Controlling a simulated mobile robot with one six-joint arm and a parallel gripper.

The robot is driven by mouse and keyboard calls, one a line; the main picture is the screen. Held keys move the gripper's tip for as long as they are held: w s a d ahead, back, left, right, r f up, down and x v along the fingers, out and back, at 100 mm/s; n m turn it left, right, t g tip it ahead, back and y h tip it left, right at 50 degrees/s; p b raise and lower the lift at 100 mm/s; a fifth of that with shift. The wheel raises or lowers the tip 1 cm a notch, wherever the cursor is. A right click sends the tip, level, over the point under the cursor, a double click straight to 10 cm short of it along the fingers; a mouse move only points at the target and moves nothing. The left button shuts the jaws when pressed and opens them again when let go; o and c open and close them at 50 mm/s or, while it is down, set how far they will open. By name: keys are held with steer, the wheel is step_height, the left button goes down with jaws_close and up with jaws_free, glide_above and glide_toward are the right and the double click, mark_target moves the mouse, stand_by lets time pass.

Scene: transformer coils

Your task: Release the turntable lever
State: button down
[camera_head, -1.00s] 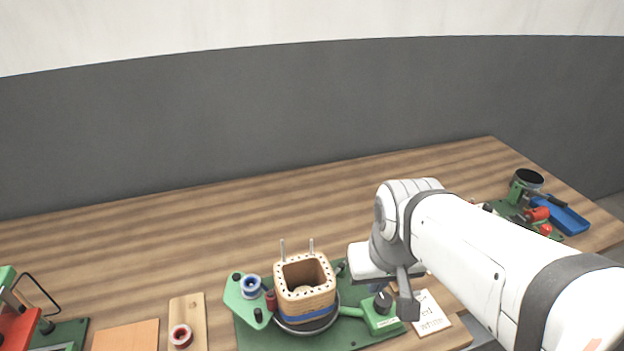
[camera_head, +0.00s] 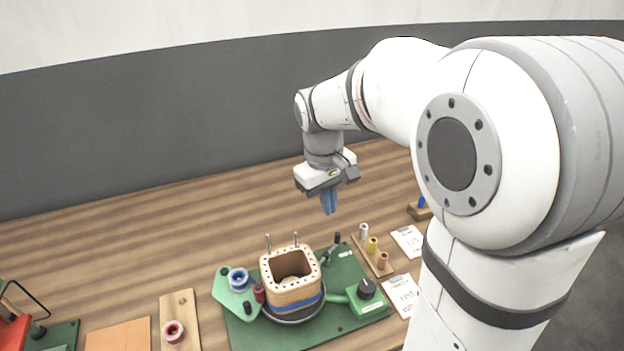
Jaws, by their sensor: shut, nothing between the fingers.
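The turntable (camera_head: 298,317) is a dark round disc on a green base plate (camera_head: 262,336). A square wooden coil former (camera_head: 292,294) with a blue band stands upright on it. A small dark lever-like part (camera_head: 330,250) with a black tip stands behind the former, on the right. A green block with a black knob (camera_head: 366,289) sits right of the turntable; I cannot tell which part is the turntable lever. My gripper (camera_head: 329,210) points down with its blue fingers shut and empty, above and behind the former, apart from everything.
A wooden rack with several spools (camera_head: 373,244) and paper cards (camera_head: 402,292) lie right of the plate. A board with a red spool (camera_head: 174,331) lies left. My arm hides the table's right side.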

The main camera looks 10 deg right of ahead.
steer(key=w+a+f+n+g+h+p, duration=0.1)
steer(key=w+f+n, duration=0.1)
steer(key=w, duration=0.5)
steer(key=w+a+f+n+g+h+p, duration=0.1)
steer(key=w+a+f+n, duration=0.1)
steer(key=w+f, duration=0.3)
steer(key=shift+w+a+n+g+p, duration=0.15)
steer(key=shift+w+n+g+p, duration=0.25)
steer(key=shift+w, duration=0.85)
steer(key=shift+f, duration=0.15)
steer(key=p+x, duration=0.1)
steer(key=x, duration=0.9)
steer(key=shift+s+p, duration=0.2)
steer(key=shift+p, duration=0.2)
steer(key=s+d, duration=0.1)
steer(key=s+d+p, duration=0.1)
steer(key=shift+s+d, duration=0.1)
steer(key=shift+d, duration=0.2)
steer(key=shift+s+d, duration=0.1)
steer(key=shift+d, duration=0.05)
